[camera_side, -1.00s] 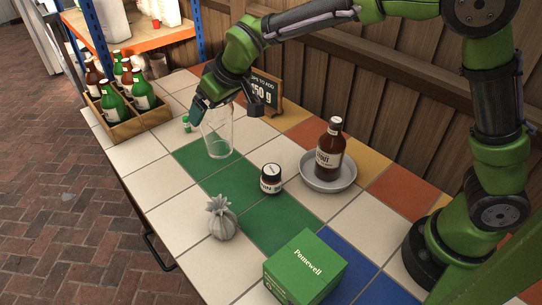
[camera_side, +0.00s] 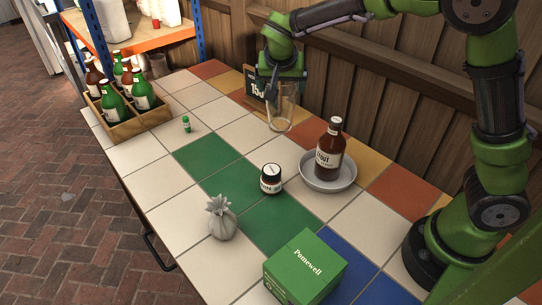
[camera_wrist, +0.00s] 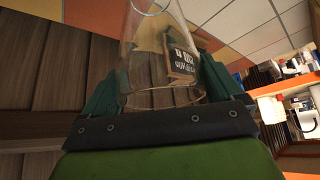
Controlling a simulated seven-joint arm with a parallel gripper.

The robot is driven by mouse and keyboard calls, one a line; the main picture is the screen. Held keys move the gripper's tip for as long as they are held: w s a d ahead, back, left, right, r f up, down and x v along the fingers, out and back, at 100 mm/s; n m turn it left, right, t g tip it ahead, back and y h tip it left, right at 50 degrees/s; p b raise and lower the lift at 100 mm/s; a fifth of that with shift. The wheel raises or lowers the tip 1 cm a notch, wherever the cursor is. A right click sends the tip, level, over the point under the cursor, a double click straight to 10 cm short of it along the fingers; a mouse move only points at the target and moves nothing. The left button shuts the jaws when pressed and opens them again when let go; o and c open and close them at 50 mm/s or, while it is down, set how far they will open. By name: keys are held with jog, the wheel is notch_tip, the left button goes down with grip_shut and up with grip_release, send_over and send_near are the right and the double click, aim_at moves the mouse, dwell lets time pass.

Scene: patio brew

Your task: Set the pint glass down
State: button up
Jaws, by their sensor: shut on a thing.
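The clear pint glass (camera_side: 281,113) is upright near the back of the tiled table, in front of the chalkboard sign. My gripper (camera_side: 281,84) is shut on the upper part of the glass. In the wrist view the glass (camera_wrist: 155,45) lies between my two green fingers (camera_wrist: 160,90), with the sign visible through it. I cannot tell whether the base of the glass touches the tiles.
The chalkboard sign (camera_side: 254,84) stands close behind the glass. A brown stout bottle (camera_side: 330,150) stands in a grey dish (camera_side: 342,183) to the right. The green tiles at centre left are clear.

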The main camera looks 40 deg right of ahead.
aim_at(280, 94)
jog(key=shift+f, duration=3.6)
jog(key=o, duration=1.4)
jog(key=v, duration=1.2)
jog(key=s+d+r+n+t+y, duration=0.1)
jog(key=s+r+n+y, duration=0.1)
jog(key=s, duration=0.8)
jog(key=s+d+r+n+t+y, duration=0.1)
jog(key=s+r+n+y, duration=0.1)
jog(key=s, duration=0.9)
jog(key=shift+d+n+t+y, duration=0.25)
jog(key=shift+n+y, duration=0.35)
jog(key=shift+y, duration=0.8)
